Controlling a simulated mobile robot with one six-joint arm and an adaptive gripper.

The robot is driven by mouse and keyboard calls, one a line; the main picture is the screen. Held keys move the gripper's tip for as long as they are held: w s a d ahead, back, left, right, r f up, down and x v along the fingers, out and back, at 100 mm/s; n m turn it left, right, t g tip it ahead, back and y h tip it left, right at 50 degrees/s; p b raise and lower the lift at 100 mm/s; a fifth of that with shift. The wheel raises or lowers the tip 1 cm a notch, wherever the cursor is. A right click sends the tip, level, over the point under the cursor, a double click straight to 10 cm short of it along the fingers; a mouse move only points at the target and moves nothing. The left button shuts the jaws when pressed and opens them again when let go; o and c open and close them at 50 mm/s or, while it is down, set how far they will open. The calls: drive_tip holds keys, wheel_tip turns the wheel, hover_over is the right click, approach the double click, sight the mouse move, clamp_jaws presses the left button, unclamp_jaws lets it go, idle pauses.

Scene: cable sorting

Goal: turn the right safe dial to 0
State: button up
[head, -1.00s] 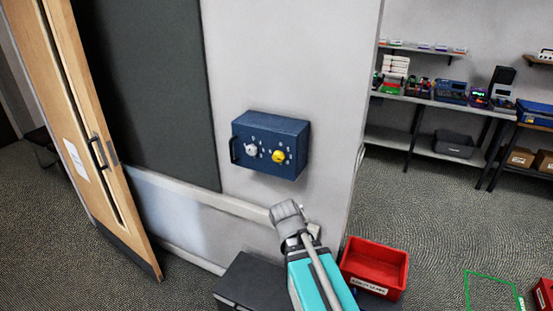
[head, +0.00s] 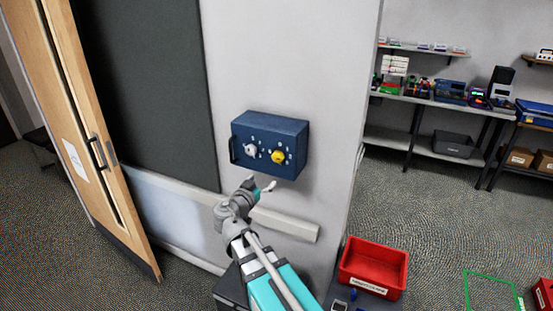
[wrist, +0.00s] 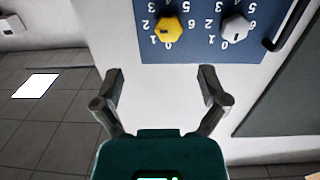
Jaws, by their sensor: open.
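The blue safe (head: 270,125) is fixed to the wall, with two dials on its front. The right dial is yellow (head: 278,157); the left dial is grey-white (head: 250,150). In the wrist view the safe is upside down, so the yellow dial (wrist: 169,28) is on the left and the grey dial (wrist: 235,30) on the right. A dark mark on the yellow dial lies towards its 1 and 2 side; its exact number is unclear. My gripper (head: 260,185) is open and empty just below the safe. Its fingers (wrist: 160,73) are apart from both dials.
A dark handle (head: 233,150) sticks out at the safe's left side. A pale rail (head: 290,223) runs along the wall below. A red bin (head: 373,267) stands at lower right. The wall around the safe is otherwise clear.

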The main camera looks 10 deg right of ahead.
sight(276, 159)
drive_tip(key=shift+w+a+r+t, duration=0.15)
drive_tip(key=shift+a+r+t, duration=0.25)
drive_tip(key=shift+a, duration=0.1)
drive_tip(key=shift+w, duration=0.1)
drive_tip(key=x, duration=1.3)
drive_tip(key=shift+w+d+f, duration=0.1)
drive_tip(key=shift+w+d, duration=0.15)
drive_tip(key=c, duration=1.1)
drive_tip(key=shift+c, duration=0.2)
